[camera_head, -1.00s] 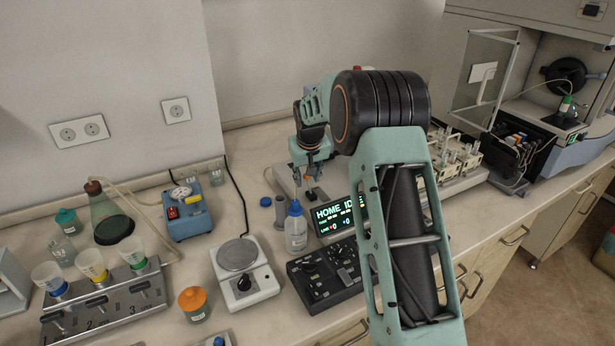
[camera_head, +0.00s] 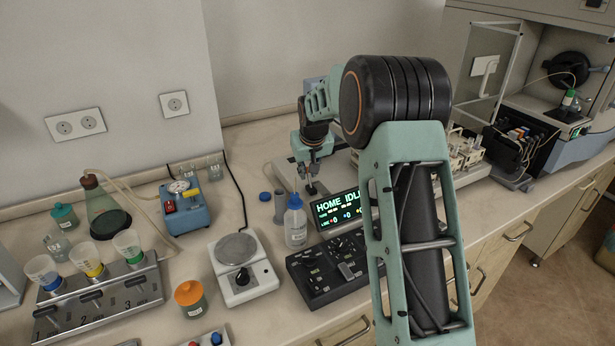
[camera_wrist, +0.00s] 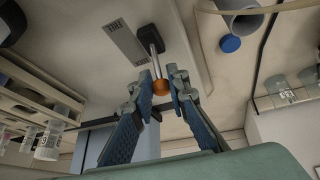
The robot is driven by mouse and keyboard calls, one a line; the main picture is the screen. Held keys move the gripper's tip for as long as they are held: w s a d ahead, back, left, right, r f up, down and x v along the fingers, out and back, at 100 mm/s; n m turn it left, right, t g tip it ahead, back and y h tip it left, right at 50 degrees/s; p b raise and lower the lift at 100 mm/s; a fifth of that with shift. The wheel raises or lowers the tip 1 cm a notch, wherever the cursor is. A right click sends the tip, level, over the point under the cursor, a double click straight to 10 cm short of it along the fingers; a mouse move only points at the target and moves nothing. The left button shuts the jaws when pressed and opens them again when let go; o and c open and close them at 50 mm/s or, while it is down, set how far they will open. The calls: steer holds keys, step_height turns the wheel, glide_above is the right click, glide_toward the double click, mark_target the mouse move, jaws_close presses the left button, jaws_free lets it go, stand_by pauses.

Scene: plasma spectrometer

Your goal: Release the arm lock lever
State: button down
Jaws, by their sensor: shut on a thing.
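The arm lock lever shows in the wrist view as a thin metal rod with an orange ball knob (camera_wrist: 160,87) on its end. The rod comes from a dark pivot block (camera_wrist: 150,40) on a pale surface, beside a grey label plate (camera_wrist: 128,42). My gripper (camera_wrist: 162,79) is shut on the knob, with one finger on each side of it. In the head view my gripper (camera_head: 311,172) points down behind the wash bottle, over the pale base. The knob is too small to make out there.
A wash bottle (camera_head: 296,226), a lit display (camera_head: 338,209) and a black control panel (camera_head: 331,270) stand close in front of my gripper. Glassware racks (camera_head: 466,152) stand to the right, partly behind my arm.

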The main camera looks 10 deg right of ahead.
steer(key=shift+s+d+f+t+y+b, duration=0.15)
steer(key=shift+s+t+b, duration=0.4)
steer(key=shift+b, duration=1.65)
steer(key=shift+s+d+t+y+b, duration=0.15)
steer(key=shift+t+b, duration=0.7)
steer(key=shift+b, duration=1.35)
steer(key=shift+s+d+f+t+y+b, duration=0.2)
steer(key=shift+t+b, duration=0.5)
steer(key=shift+b, duration=1.5)
steer(key=t+b, duration=0.1)
steer(key=b, duration=0.6)
steer(key=s+t+b, duration=0.1)
steer(key=b, duration=0.6)
steer(key=shift+s+d+f+m+t+y, duration=0.1)
steer(key=shift+s+m+t+y, duration=0.15)
steer(key=shift+m+t+y, duration=0.05)
steer(key=b, duration=0.3)
steer(key=shift+s, duration=0.15)
steer(key=shift+r+t+b, duration=0.3)
steer(key=shift+b, duration=0.8)
steer(key=c, duration=1.9)
jaws_free()
step_height(320, 180, up, 10)
